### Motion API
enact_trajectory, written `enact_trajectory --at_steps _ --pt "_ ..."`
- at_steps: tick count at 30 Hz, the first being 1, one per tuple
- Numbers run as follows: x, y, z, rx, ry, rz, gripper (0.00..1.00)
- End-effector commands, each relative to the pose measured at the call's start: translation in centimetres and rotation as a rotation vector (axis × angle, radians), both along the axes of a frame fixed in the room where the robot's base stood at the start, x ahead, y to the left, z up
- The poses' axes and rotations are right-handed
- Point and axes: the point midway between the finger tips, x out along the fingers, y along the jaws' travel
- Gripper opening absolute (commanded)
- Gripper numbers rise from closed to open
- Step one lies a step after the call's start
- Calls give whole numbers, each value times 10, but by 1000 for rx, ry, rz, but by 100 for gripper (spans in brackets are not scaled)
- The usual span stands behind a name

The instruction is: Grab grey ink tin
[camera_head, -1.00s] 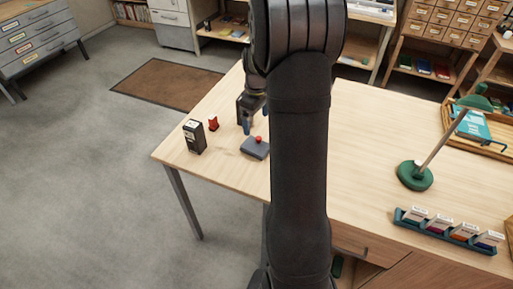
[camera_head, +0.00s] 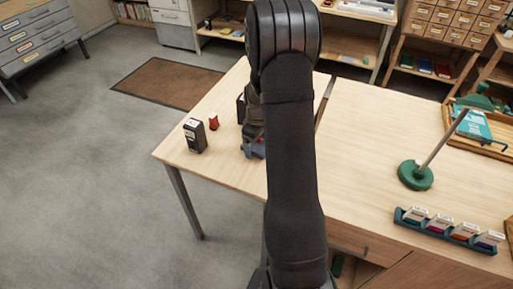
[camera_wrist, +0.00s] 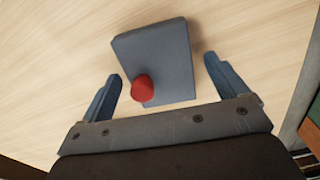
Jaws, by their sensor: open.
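The grey ink tin (camera_wrist: 165,50) is a flat grey-blue box with a red knob (camera_wrist: 143,88) on it. In the wrist view it lies on the pale wooden table between my two blue fingers, with a gap on each side. My gripper (camera_wrist: 162,72) is open and empty, with the tin's near end and red knob within its span. In the head view a small part of the tin (camera_head: 256,151) shows beside my arm, which hides most of it and of my gripper.
Left of the tin stand a black box with a pale top (camera_head: 195,136) and a small red item (camera_head: 213,123). A green lamp (camera_head: 415,176), a rack of small boxes (camera_head: 448,230) and a wooden tray (camera_head: 497,147) are on the right. The table between is mostly clear.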

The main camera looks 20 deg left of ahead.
Motion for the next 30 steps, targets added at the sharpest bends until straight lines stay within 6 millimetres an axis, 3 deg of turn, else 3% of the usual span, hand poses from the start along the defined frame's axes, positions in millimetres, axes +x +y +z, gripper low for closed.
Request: enact_trajectory --at_steps 3,13,23,30 --pt "0 0 0 0 0 0 91" --pt "0 0 0 0 0 0 27" --pt "1 0 5 1 -2 0 27" --pt "1 1 30 2 -3 0 27"
